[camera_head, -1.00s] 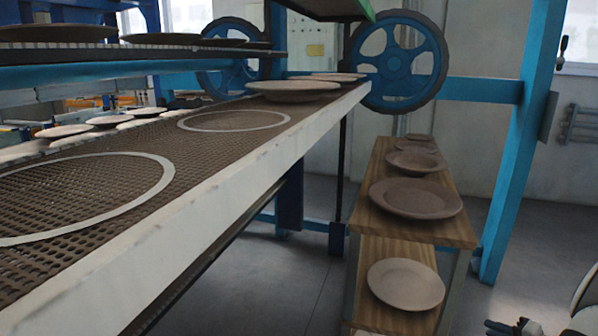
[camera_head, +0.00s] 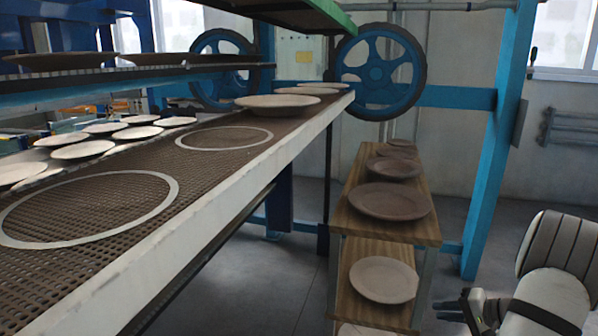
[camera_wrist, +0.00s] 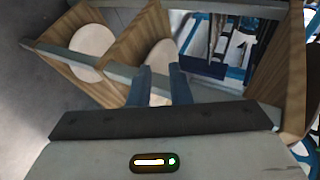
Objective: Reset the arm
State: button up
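My gripper (camera_head: 452,307) is at the bottom right of the head view, to the right of the wooden shelf rack and apart from it. Part of my pale arm shows beside it. In the wrist view my gripper (camera_wrist: 160,68) has two dark fingers with a gap between them and nothing held. Behind the fingers the rack's shelves (camera_wrist: 118,48) show tilted, with pale plates (camera_wrist: 92,52) on them.
The wooden rack (camera_head: 345,225) holds several brown plates (camera_head: 389,201) and a lower plate (camera_head: 384,279). The mesh conveyor (camera_head: 200,165) has two empty white rings in front and plates behind. A blue post (camera_head: 490,150) stands at right. Grey floor is free between conveyor and rack.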

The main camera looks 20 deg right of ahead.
jog(key=a+r+n+g+p, duration=0.6)
jog(key=a+r+p, duration=0.4)
jog(key=a+r, duration=1.05)
jog(key=s+a+r+n+h+p, duration=0.2)
jog(key=s+a+r+h+p, duration=0.1)
jog(key=s+a+r+p, duration=0.3)
jog(key=s+a+r+n+g+h+p, duration=0.1)
jog(key=s+a+r+n+h+p, duration=0.1)
jog(key=s+a+r+p, duration=0.5)
jog(key=a+r+h+p, duration=0.1)
jog(key=a+r, duration=0.2)
jog(key=r, duration=0.2)
jog(key=shift+s+a+h+p, duration=0.25)
jog(key=shift+a+h+p, duration=0.05)
jog(key=shift+p, duration=0.05)
